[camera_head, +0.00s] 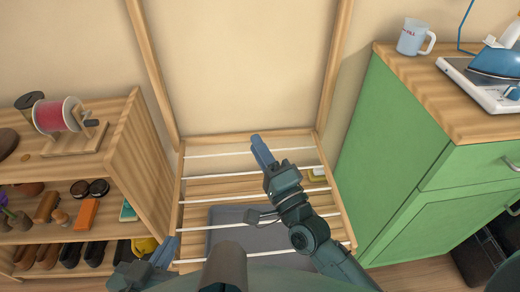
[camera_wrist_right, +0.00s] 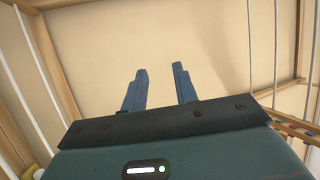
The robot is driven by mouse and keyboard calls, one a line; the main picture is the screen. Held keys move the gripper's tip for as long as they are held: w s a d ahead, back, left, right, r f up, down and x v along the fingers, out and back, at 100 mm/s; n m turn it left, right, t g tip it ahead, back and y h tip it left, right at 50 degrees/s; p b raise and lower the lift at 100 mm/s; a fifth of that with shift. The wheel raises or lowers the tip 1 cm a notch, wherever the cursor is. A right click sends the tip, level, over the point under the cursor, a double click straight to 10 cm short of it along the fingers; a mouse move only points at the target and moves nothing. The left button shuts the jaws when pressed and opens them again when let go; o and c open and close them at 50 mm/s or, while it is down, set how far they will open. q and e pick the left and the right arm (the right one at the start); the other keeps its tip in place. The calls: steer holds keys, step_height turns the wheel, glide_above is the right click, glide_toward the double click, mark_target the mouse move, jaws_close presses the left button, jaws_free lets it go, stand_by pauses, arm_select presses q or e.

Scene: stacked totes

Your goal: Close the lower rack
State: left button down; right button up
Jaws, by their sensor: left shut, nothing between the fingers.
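The lower rack (camera_head: 184,222) is a wooden frame with white rods, lying folded out from the wall between the shelf and the green cabinet. My right gripper (camera_head: 256,143) is above the rack near its back edge and touches nothing that I can see. In the right wrist view its blue fingers (camera_wrist_right: 160,78) stand apart with nothing between them. The right forearm covers part of the rack's right side. My left gripper (camera_head: 168,248) is low, by the rack's left front corner, with its fingers together. Whether it touches the rack is unclear.
A wooden shelf (camera_head: 135,140) with shoes and small items stands at the left. A green cabinet (camera_head: 385,150) with an iron (camera_head: 495,62) and a mug (camera_head: 411,38) stands at the right.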

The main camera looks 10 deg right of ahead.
jaws_close()
stand_by(1.4)
steer(key=c, duration=0.6)
jaws_free()
steer(key=o, duration=0.6)
steer(key=shift+s, duration=0.1)
steer(key=v, duration=1.3)
steer(key=shift+b, duration=0.3)
